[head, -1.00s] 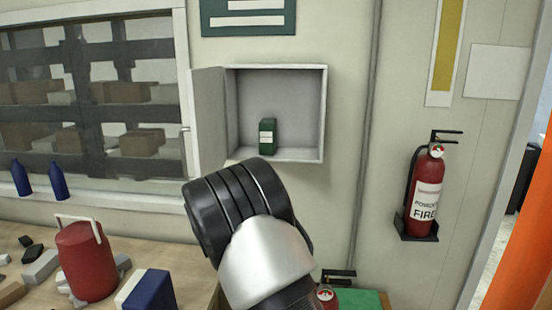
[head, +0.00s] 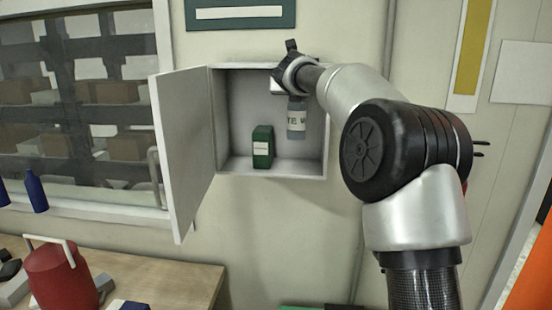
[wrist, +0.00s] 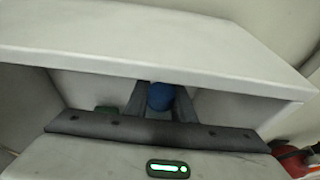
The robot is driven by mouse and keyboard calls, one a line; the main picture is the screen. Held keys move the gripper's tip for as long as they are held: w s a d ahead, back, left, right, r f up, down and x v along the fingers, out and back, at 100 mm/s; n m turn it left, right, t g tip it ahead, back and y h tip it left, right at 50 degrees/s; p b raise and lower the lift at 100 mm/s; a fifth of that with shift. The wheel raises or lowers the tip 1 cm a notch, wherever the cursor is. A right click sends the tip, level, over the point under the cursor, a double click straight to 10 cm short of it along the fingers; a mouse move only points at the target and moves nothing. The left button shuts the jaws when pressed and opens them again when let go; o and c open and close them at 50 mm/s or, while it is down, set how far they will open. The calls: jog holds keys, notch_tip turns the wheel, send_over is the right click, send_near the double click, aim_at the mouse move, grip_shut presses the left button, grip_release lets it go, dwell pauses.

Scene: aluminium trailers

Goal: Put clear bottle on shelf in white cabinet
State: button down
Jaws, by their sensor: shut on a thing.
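The white cabinet (head: 270,171) hangs on the wall with its door (head: 187,150) swung open to the left. The clear bottle (head: 297,122), greyish with a white lettered label, hangs upright inside the cabinet opening on the right side. Its lower end appears above the cabinet floor. My gripper (head: 293,88) is shut on the bottle's upper part, near the cabinet's top edge. In the wrist view, the bottle's blue cap (wrist: 160,96) shows between my gripper's fingers (wrist: 159,102), below the cabinet's top panel (wrist: 150,45). The rest of the bottle is mostly hidden there.
A green box (head: 262,147) with a white label stands on the cabinet floor, left of the bottle. A red canister (head: 62,277) and blue bottles (head: 36,192) are at lower left by the wooden table (head: 170,280). A fire extinguisher (wrist: 295,160) shows at lower right in the wrist view.

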notch_tip(320, 180, down, 10)
jog(key=b, duration=0.4)
jog(key=shift+b, duration=0.3)
jog(key=c, duration=1.5)
grip_release()
